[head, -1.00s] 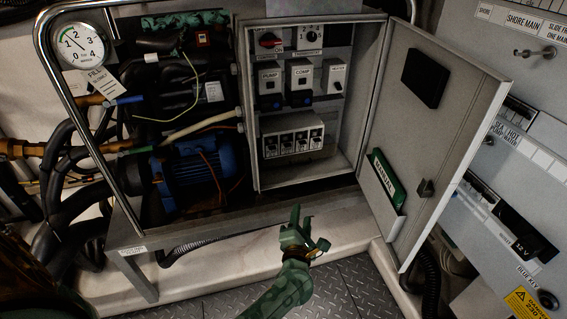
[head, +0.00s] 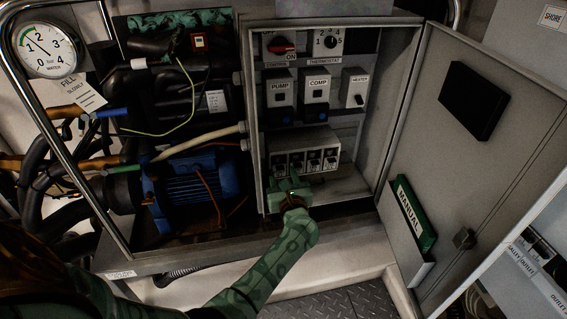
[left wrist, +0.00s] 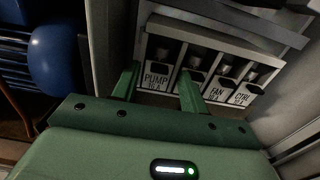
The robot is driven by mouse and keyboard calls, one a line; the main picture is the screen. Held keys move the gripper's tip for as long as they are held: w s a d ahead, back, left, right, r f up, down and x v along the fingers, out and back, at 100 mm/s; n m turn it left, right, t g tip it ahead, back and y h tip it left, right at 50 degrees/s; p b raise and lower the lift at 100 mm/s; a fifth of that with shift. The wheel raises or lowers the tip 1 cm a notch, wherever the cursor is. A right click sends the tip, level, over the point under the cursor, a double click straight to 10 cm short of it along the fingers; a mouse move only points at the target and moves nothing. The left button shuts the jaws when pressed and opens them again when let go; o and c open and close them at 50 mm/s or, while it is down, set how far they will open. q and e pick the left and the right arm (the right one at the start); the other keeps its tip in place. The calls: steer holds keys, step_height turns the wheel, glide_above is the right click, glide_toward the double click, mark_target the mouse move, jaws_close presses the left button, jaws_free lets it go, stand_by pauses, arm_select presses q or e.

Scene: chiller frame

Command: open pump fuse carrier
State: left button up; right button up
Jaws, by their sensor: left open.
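The grey fuse block (head: 308,140) sits low inside the open cabinet, with a row of labelled fuse carriers along its front. In the left wrist view the PUMP fuse carrier (left wrist: 157,76) is the leftmost, beside further carriers including FAN (left wrist: 219,88) and CTRL (left wrist: 243,95). All appear seated in a row. My left gripper (head: 287,186) is green and reaches in just below the left end of the block. Its two fingers (left wrist: 160,84) stand apart either side of the PUMP carrier in the picture; whether they touch it cannot be told. My right gripper is not in view.
The cabinet door (head: 455,150) stands open at the right with a green manual (head: 415,213) in its pocket. Switch modules (head: 316,90) sit above the fuse block. A blue pump motor (head: 195,185) and hoses lie left of the cabinet wall.

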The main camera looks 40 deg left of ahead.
arm_select(q)
steer(key=shift+w+a, duration=0.4)
steer(key=shift+a, duration=0.1)
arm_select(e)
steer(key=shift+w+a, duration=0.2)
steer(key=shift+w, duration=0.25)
arm_select(q)
jaws_close()
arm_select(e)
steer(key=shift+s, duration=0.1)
